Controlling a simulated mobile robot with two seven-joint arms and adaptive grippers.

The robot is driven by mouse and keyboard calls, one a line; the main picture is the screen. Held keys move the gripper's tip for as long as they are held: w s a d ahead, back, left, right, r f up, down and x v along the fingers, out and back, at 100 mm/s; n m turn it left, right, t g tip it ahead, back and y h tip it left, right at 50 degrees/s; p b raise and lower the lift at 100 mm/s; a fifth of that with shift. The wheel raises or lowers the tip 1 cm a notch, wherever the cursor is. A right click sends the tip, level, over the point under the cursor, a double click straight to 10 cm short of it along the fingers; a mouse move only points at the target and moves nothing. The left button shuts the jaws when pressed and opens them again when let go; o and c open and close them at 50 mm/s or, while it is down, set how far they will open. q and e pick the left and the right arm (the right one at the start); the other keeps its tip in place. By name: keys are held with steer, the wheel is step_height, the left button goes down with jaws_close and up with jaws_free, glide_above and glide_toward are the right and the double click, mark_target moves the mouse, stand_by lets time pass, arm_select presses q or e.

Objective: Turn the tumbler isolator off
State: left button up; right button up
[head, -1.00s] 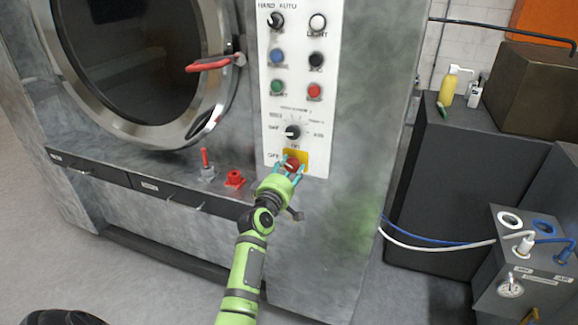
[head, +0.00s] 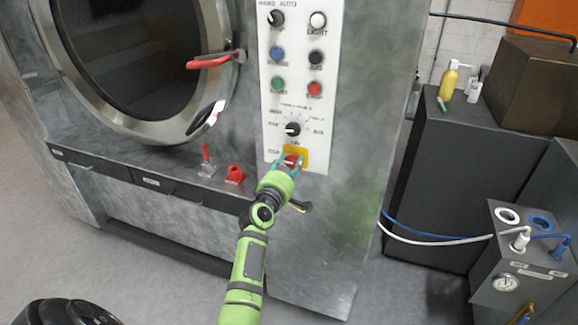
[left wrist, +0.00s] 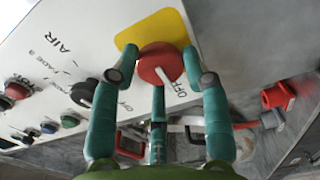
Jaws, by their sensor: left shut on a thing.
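The tumbler isolator is a round red knob (head: 292,160) on a yellow plate (head: 303,153) at the bottom of the white control panel (head: 273,125). My left gripper (head: 289,163) is at the knob, its teal fingers around it. In the left wrist view the red knob (left wrist: 158,62) sits between the fingers of the left gripper (left wrist: 163,75), which is shut on it. A short white mark on the knob points toward the lower right of that view, near a printed OFF label. The fingers hide part of the knob and lettering. The right gripper is not in view.
Above the isolator are a black selector (head: 293,129) and several coloured buttons. A red door handle (head: 209,61) sticks out at left. A red fitting (head: 234,174) and a red-handled valve (head: 206,154) stand on the ledge. Floor right of the washer is partly clear.

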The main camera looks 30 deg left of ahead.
arm_select(q)
steer(key=shift+d+f, duration=0.2)
steer(key=shift+d, duration=0.05)
steer(key=o, duration=1.1)
steer(key=shift+c, duration=0.2)
steer(key=shift+o, duration=0.2)
steer(key=shift+w+r, duration=0.1)
steer(key=shift+w, duration=0.05)
steer(key=shift+s, duration=0.6)
steer(key=v, duration=1.1)
steer(key=shift+w, duration=0.1)
